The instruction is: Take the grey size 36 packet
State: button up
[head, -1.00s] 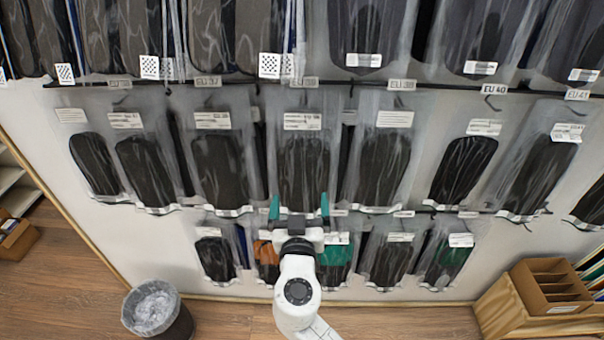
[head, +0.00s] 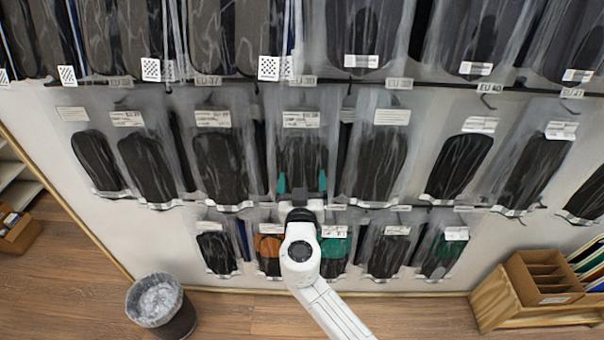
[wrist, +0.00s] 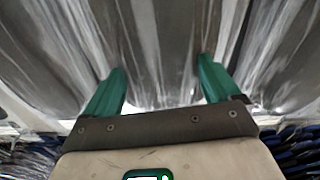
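Clear packets with dark grey insoles hang in rows on a white wall in the head view. The size tag that may read 36 (head: 121,83) is too small to read surely; a dark grey packet (head: 145,165) hangs below it. My gripper (head: 302,182) is open, its two green fingers apart in front of the lower part of a middle-row dark grey packet (head: 302,140). In the wrist view my gripper (wrist: 160,85) points at shiny clear wrapping over a grey insole (wrist: 165,40), nothing held. I cannot tell whether the fingers touch the wrapping.
Neighbouring packets (head: 222,160) hang close on both sides. Below hang packets with orange (head: 267,245) and green (head: 335,250) parts. A lined bin (head: 158,300) stands on the floor at left, a wooden box (head: 540,280) at right.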

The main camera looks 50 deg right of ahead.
jog(key=c, duration=0.7)
jog(key=shift+c, duration=0.2)
